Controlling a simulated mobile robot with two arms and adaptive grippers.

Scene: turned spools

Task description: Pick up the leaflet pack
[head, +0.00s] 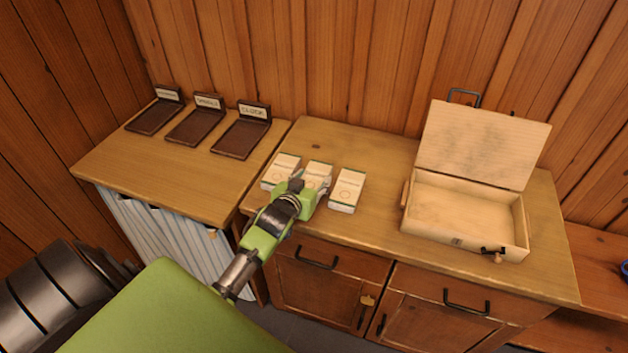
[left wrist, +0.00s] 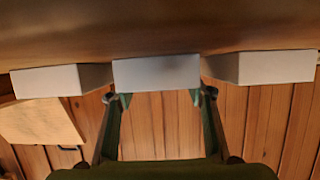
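Three like white packs with green edges and small print stand in a row on the wooden cabinet: a left pack (head: 284,168), a middle pack (head: 318,170) and a right pack (head: 348,187). The print is too small to tell which is the leaflet pack. My left gripper (head: 309,187) is at the middle pack and hides part of it. In the left wrist view the gripper (left wrist: 160,98) is open, its fingertips spread about as wide as the middle pack (left wrist: 157,72), at its near edge. I cannot tell whether they touch it. My right gripper is not in view.
An open wooden box (head: 425,222) with a raised lid stands to the right on the cabinet top (head: 375,228). Three dark labelled trays (head: 242,138) stand on the left counter (head: 180,175). The packs on either side stand close to the gripper.

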